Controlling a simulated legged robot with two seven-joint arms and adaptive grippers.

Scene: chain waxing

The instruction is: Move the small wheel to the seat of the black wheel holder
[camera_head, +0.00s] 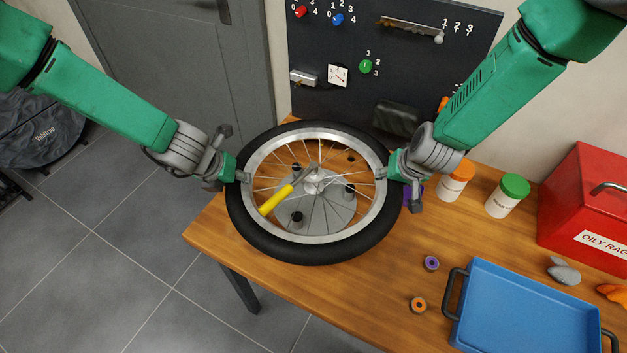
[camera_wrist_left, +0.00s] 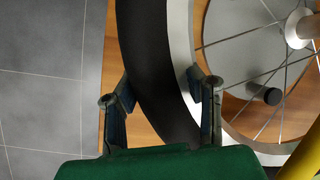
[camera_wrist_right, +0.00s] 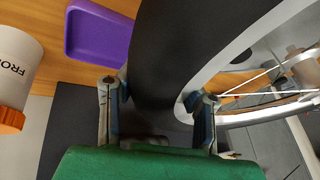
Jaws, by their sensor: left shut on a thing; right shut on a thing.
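The small wheel (camera_head: 290,251) has a black tyre, silver rim and spokes, and lies roughly flat over the near-left part of the table. Under its spokes is a wheel holder (camera_head: 325,213), seen as a grey disc with black pegs. I cannot tell whether the hub rests on it. My left gripper (camera_head: 237,176) is shut on the wheel's left side; the left wrist view shows its fingers either side of tyre and rim (camera_wrist_left: 155,75). My right gripper (camera_head: 396,174) is shut on the right side, fingers likewise around tyre and rim (camera_wrist_right: 165,60).
A yellow handle (camera_head: 275,200) shows across the wheel's spokes. A blue tray (camera_head: 520,310), purple ring (camera_head: 431,263) and orange ring (camera_head: 418,305) are at right. Orange-capped (camera_head: 455,182) and green-capped (camera_head: 507,196) bottles and a red box (camera_head: 585,205) stand behind. A black pegboard (camera_head: 400,75) backs the table.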

